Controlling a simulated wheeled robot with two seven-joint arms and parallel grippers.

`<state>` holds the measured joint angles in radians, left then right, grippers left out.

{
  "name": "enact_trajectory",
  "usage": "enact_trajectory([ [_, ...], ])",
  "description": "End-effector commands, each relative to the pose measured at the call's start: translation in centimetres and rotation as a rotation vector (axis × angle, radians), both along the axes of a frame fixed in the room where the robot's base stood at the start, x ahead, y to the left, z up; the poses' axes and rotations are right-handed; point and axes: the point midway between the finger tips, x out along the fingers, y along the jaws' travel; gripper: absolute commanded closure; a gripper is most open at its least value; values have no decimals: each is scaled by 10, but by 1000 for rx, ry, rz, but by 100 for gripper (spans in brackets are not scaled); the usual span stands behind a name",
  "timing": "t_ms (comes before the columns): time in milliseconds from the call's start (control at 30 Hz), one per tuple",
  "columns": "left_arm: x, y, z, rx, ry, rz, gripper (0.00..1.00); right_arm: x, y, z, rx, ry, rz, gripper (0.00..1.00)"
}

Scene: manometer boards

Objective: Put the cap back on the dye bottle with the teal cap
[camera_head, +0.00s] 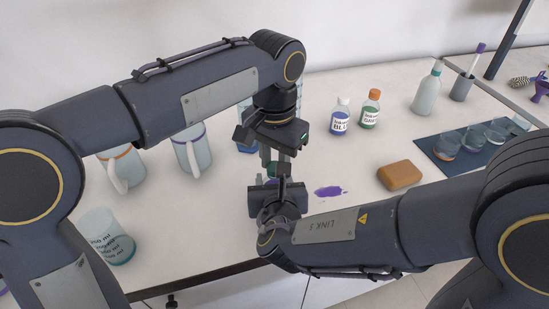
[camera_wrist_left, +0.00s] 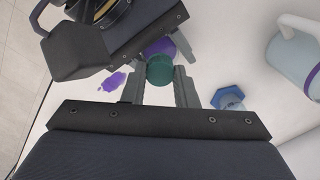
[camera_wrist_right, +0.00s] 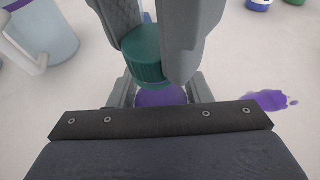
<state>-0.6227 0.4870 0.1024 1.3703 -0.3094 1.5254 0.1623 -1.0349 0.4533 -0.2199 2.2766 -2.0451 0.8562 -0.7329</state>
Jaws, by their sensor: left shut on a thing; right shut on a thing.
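The teal cap (camera_head: 272,170) is between the fingertips of my left gripper (camera_head: 275,163), which reaches down from above and is shut on it. The cap also shows in the left wrist view (camera_wrist_left: 160,69) and in the right wrist view (camera_wrist_right: 143,55). My right gripper (camera_wrist_right: 160,95) is shut on the dye bottle (camera_wrist_right: 161,97), seen only as a purple shape below the cap. The bottle's purple also shows in the left wrist view (camera_wrist_left: 160,46). The bottle's mouth is hidden behind the cap and fingers, and I cannot tell whether cap and bottle touch.
A purple spill (camera_head: 329,192) and a brown sponge (camera_head: 400,175) lie to the right. A blue-dye bottle (camera_head: 340,118) and an orange-capped bottle (camera_head: 371,110) stand behind. Jugs (camera_head: 192,150) and a beaker (camera_head: 107,237) are left. A blue mat (camera_head: 439,150) holds glass cups.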

Motion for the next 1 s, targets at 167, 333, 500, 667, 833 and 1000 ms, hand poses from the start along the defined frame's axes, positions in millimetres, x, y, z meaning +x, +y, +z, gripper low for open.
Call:
enact_trajectory([
  [167, 0, 0, 0, 1, -1, -5, 95, 0, 0, 0, 0, 1, 0, 100],
  [333, 0, 0, 0, 0, -1, -4, 64, 0, 0, 0, 0, 1, -1, 100],
  [500, 0, 0, 0, -1, -1, -3, 52, 0, 0, 0, 0, 1, -1, 100],
  [667, 0, 0, 0, -1, -1, -3, 52, 0, 0, 0, 0, 0, 0, 100],
  [833, 1, -1, 15, -2, -3, -3, 52, 0, 0, 0, 0, 0, 0, 100],
  [1000, 1, -1, 37, -2, -3, -3, 52, 0, 0, 0, 0, 0, 0, 100],
])
